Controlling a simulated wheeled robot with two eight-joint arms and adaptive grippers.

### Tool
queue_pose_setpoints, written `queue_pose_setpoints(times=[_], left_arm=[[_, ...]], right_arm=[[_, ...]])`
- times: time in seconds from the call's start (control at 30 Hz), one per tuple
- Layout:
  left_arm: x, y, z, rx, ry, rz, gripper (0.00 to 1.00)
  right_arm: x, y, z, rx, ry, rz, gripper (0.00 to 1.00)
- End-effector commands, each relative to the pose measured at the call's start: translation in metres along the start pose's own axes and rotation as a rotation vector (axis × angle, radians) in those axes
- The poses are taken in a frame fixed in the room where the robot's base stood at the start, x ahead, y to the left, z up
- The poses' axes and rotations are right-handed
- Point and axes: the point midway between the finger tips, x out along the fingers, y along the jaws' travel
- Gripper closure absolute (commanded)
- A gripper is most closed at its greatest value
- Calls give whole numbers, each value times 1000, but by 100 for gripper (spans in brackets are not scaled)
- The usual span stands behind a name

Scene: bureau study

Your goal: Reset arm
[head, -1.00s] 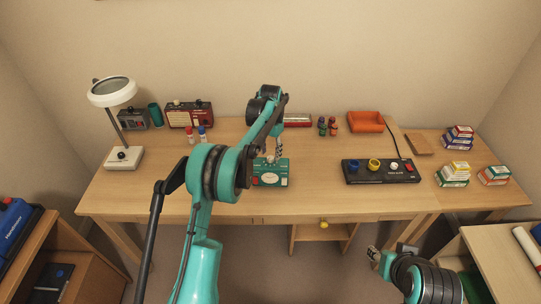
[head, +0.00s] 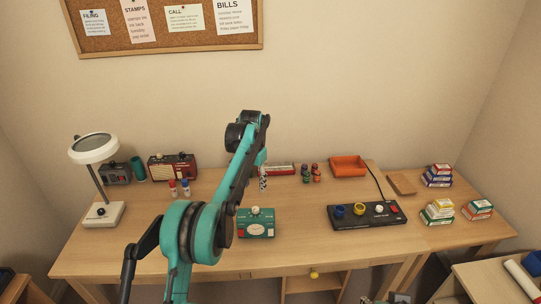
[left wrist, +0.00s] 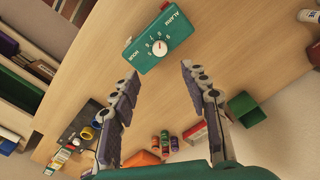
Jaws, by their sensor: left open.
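My left arm rises in the middle of the head view. The left gripper (head: 263,178) hangs behind its forearm, mostly hidden, above the desk. In the left wrist view its two fingers (left wrist: 158,95) are spread wide with nothing between them. A green alarm box (head: 256,223) with a white dial stands on the desk near its front edge. It also shows in the left wrist view (left wrist: 160,45), beyond the fingertips and apart from them. My right gripper cannot be made out in the head view.
The wooden desk (head: 300,245) holds a magnifier lamp (head: 103,213), a red radio (head: 172,167), small bottles, an orange tray (head: 348,166), a black panel with knobs (head: 367,215) and stacked small boxes (head: 438,211). A cork board (head: 160,48) hangs above. The desk front between box and panel is clear.

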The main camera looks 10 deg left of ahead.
Motion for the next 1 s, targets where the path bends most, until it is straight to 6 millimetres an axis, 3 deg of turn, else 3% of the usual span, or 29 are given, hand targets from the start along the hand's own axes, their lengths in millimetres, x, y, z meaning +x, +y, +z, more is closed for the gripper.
queue_pose_setpoints(times=[0.13,0.27,0.4,0.6,0.83,1.0], left_arm=[[-8,3,5,-6,11,-4,54],[-33,12,24,-28,55,-19,54],[-66,29,62,-67,132,-42,54],[-93,58,129,-126,248,-68,54],[-90,92,214,-191,383,-88,54],[-65,115,276,-238,483,-95,54]], right_arm=[[0,0,0,0,0,0,60],[0,0,0,0,0,0,60],[0,0,0,0,0,0,60],[0,0,0,0,0,0,60],[0,0,0,0,0,0,60],[0,0,0,0,0,0,60]])
